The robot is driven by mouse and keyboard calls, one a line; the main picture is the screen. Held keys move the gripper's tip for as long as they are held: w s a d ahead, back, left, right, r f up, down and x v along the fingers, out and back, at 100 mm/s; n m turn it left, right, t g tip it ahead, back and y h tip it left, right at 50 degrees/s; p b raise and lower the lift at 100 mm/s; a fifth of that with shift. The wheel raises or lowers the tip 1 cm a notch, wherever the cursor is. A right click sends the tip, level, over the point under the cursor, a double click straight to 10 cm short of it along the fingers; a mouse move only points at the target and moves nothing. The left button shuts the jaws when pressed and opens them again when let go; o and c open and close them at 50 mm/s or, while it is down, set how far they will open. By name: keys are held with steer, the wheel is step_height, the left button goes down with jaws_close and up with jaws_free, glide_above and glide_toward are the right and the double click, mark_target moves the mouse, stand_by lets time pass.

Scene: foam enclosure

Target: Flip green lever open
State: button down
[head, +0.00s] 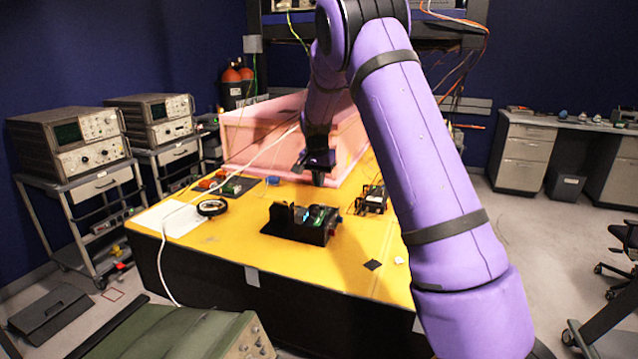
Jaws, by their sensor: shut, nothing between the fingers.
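A black device (284,229) sits on the yellow table, near its middle. It has a small blue-lit part and a dark green part (318,212) on its right half. The green part is too small for me to tell whether it is the lever or how it is set. My gripper (318,181) points down above and behind the device, apart from it. It is shut and empty. My purple arm reaches in from the right and covers part of the table's right side.
The yellow table (225,248) has a pink foam wall (250,138) at the back. A dark board (371,200) lies right of the device. A black ring (211,207), white paper (160,216) and a white cable lie left. The table's front is mostly clear.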

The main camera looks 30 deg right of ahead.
mark_target(323, 212)
step_height(323, 212, up, 3)
steer(key=shift+s+h, duration=0.1)
steer(key=shift+h, duration=0.2)
stand_by(0.4)
steer(key=f, duration=0.4)
steer(key=w+d+f, duration=0.1)
steer(key=f, duration=0.4)
steer(key=d+f, duration=0.1)
steer(key=f, duration=0.3)
steer(key=shift+w+d+f, duration=0.15)
steer(key=shift+w+f, duration=0.2)
steer(key=shift+w, duration=0.05)
steer(key=shift+f, duration=0.1)
